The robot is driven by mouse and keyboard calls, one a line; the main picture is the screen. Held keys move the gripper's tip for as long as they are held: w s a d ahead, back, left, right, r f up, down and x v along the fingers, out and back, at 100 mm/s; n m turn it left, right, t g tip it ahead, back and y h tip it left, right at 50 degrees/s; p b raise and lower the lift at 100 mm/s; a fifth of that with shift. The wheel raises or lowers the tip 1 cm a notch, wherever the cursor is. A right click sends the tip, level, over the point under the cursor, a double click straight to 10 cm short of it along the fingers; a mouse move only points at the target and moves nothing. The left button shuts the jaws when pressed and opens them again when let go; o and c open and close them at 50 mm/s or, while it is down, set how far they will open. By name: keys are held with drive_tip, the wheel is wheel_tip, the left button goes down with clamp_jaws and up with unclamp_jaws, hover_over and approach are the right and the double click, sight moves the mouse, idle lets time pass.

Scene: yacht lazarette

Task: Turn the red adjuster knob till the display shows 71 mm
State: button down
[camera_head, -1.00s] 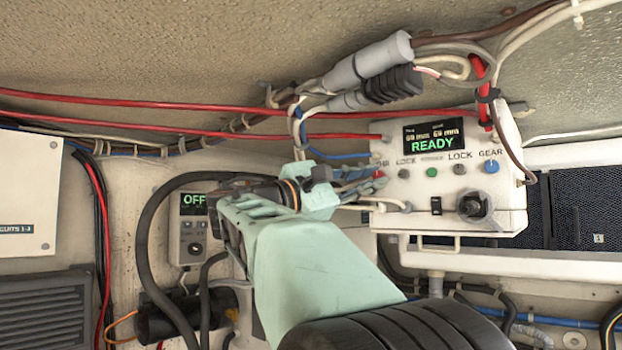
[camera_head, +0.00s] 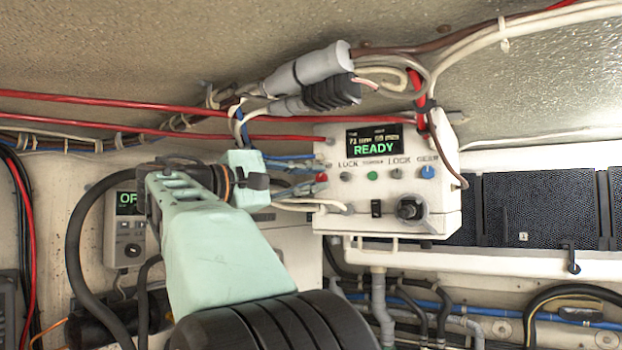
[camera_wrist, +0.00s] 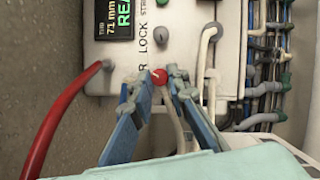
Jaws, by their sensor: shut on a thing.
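The red adjuster knob (camera_wrist: 159,77) sits on the face of a white control box (camera_head: 350,208), at its left end. In the wrist view my gripper (camera_wrist: 160,84) is shut on the knob, one blue finger on each side, and a white mark shows on the knob. In the head view the knob (camera_head: 321,178) is small beside my gripper (camera_head: 305,185). The display (camera_head: 374,141) reads READY in green, with small figures above. The display in the wrist view (camera_wrist: 117,18) reads 71 mm.
Lock knobs, a green button (camera_head: 372,175) and a blue gear knob (camera_head: 428,171) share the box face. A black rotary switch (camera_head: 409,208) is below. Red cables (camera_head: 200,112) and grey connectors (camera_head: 308,68) run above the box. A thick red cable (camera_wrist: 62,117) passes left of my fingers.

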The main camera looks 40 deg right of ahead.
drive_tip(key=c, duration=1.8)
unclamp_jaws()
drive_tip(key=shift+c, duration=0.2)
drive_tip(key=shift+a, duration=0.1)
drive_tip(key=a+f, duration=0.1)
drive_tip(key=a, duration=1)
drive_tip(key=shift+a, duration=0.4)
drive_tip(key=shift+f, duration=0.15)
